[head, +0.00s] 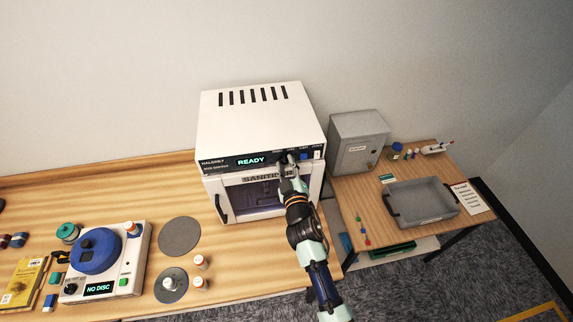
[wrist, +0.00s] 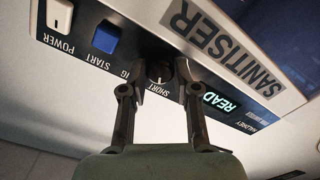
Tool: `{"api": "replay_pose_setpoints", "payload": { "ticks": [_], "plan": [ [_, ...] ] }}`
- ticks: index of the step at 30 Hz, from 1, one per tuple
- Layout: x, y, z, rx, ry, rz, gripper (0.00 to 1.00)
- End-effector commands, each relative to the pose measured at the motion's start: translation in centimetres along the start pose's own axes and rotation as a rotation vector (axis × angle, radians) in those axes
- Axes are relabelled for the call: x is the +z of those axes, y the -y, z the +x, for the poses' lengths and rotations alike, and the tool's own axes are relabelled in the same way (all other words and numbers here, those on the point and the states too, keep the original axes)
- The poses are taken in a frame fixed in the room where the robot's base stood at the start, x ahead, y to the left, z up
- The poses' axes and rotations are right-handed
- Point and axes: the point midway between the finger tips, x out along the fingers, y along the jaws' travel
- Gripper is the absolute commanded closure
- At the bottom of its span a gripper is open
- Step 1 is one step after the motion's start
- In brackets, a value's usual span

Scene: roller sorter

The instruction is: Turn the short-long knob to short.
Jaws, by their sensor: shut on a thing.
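The white sanitiser (head: 262,125) stands on the bench with its display reading READY. Its dark control strip also shows upside down in the wrist view. The short-long knob (wrist: 160,71) is a small dark round knob on that strip, between the SHORT label and a partly hidden label ending in G. My gripper (wrist: 158,88) is shut on the knob, one finger on each side of it. In the head view my gripper (head: 287,166) reaches the strip and hides the knob. I cannot tell exactly where the knob points.
In the wrist view, the blue START button (wrist: 107,37) and white POWER switch (wrist: 59,14) sit close to the fingers. A disc machine (head: 105,262) and grey discs (head: 180,236) lie left on the bench. A grey box (head: 357,140) and tray (head: 421,201) stand right.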

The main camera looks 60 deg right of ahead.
Motion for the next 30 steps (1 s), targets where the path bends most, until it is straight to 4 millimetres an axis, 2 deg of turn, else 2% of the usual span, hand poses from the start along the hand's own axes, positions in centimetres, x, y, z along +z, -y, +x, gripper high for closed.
{"api": "replay_pose_setpoints", "payload": {
  "ticks": [9, 21, 22, 26, 30],
  "plan": [
    [0.0, 0.0, -0.01, 0.001, 0.002, -0.076, 1.0],
    [0.01, 0.0, -0.01, 0.001, 0.002, -0.083, 1.0],
    [0.01, 0.0, -0.01, 0.001, 0.002, -0.083, 0.68],
    [0.01, 0.0, -0.01, 0.001, 0.002, -0.083, 0.46],
    [0.03, 0.02, -0.01, 0.0, 0.002, -0.082, 0.45]
  ]
}}
